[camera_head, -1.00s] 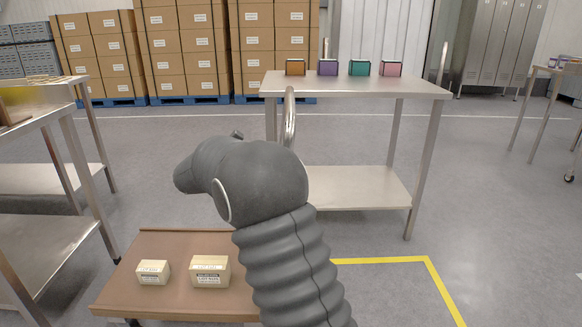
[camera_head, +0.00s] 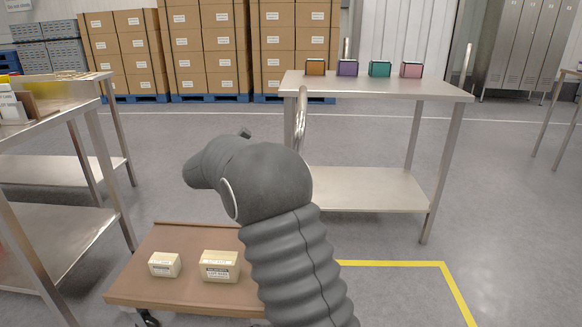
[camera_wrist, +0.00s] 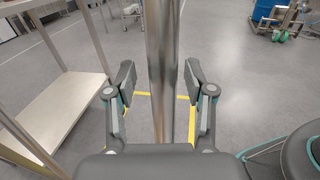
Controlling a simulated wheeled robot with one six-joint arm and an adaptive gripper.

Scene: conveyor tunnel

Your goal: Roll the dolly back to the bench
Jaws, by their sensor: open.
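The dolly (camera_head: 160,295) has a flat brown deck with two small labelled boxes on it, one smaller (camera_head: 165,265) and one larger (camera_head: 220,267). It stands low at the lower left in the head view; my arm covers its right part. In the wrist view my gripper (camera_wrist: 159,85) is open, with one finger on each side of an upright shiny metal bar (camera_wrist: 162,70). I cannot tell whether the fingers touch it. A curved metal rail (camera_head: 301,120) shows behind my arm in the head view. A steel bench (camera_head: 60,100) stands at the left.
A steel table (camera_head: 440,90) with a low shelf carries orange, purple, green and pink blocks. Yellow floor tape (camera_head: 395,263) runs right of the dolly. Stacked cartons (camera_head: 205,50) on pallets and lockers (camera_head: 525,45) line the back. Floor at right is open.

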